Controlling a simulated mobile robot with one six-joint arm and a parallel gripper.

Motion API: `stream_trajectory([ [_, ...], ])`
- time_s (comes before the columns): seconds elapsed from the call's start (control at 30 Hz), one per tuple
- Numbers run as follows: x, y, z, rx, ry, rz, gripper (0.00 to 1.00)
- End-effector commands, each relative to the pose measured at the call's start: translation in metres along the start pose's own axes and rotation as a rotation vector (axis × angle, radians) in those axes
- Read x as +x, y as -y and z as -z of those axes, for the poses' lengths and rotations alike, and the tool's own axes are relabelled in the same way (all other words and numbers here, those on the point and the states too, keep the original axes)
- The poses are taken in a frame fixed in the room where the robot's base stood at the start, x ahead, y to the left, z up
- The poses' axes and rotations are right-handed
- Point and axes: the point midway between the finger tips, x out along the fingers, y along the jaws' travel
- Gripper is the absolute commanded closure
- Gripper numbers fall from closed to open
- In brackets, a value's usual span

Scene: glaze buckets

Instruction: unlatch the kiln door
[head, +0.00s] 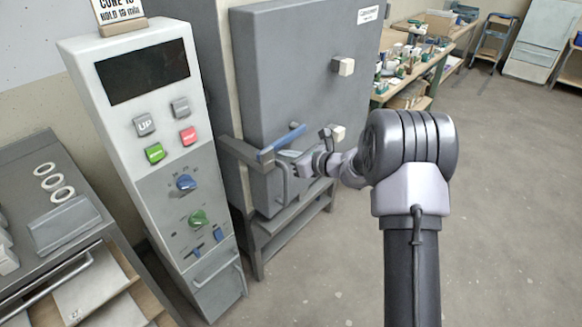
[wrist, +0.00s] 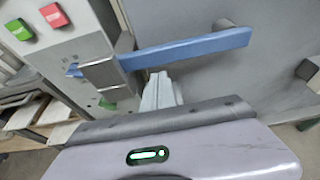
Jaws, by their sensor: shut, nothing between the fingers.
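The grey kiln door (head: 300,70) is closed against the kiln body. Its latch is a blue bar (head: 282,141), which also shows in the wrist view (wrist: 195,48). The bar runs across the door edge into a grey bracket (head: 238,151) on the kiln's left side. In the wrist view its blue tip shows beyond the bracket (wrist: 108,74). My gripper (head: 287,157) is shut and empty, close by the bar. In the wrist view its fingertips (wrist: 160,88) lie just below the bar's middle; I cannot tell whether they touch it.
A grey loop handle (head: 279,186) is on the door below the latch. The control panel (head: 143,140) with buttons and knobs stands close to the left. A cluttered workbench (head: 420,60) is behind. The floor to the right (head: 510,200) is clear.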

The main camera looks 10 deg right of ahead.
Motion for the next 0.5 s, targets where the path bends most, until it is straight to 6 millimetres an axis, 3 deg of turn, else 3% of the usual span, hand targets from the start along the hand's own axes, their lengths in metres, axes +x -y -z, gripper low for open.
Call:
stream_trajectory([
  [0.5, -0.0041, -0.0003, -0.0102, 0.003, -0.001, -0.002, 1.0],
])
